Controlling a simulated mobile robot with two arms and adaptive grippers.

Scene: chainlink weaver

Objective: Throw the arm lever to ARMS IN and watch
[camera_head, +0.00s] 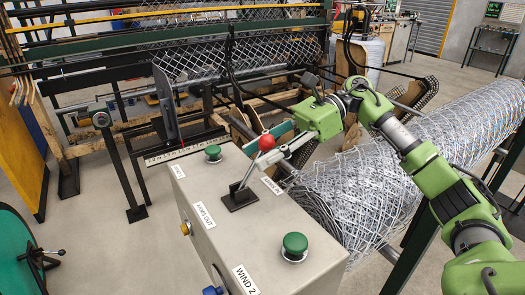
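The arm lever (245,178) stands on a dark square base on the grey control box (235,235). It has a red ball knob (266,142) and leans to the right. A label reading ARMS OUT (204,215) is on the box left of the lever. Another label (271,186) lies right of it, too small to read. My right gripper (276,158) comes in from the right with its grey fingers at the lever just below the knob. I cannot tell whether they are closed on the rod. My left gripper is not in view.
Green buttons (294,243) (213,152) stand on the box top, with a WIND 2 label (245,280) near the front. A large roll of chainlink mesh (365,195) lies right of the box, close under my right arm. The weaving machine (180,70) fills the back.

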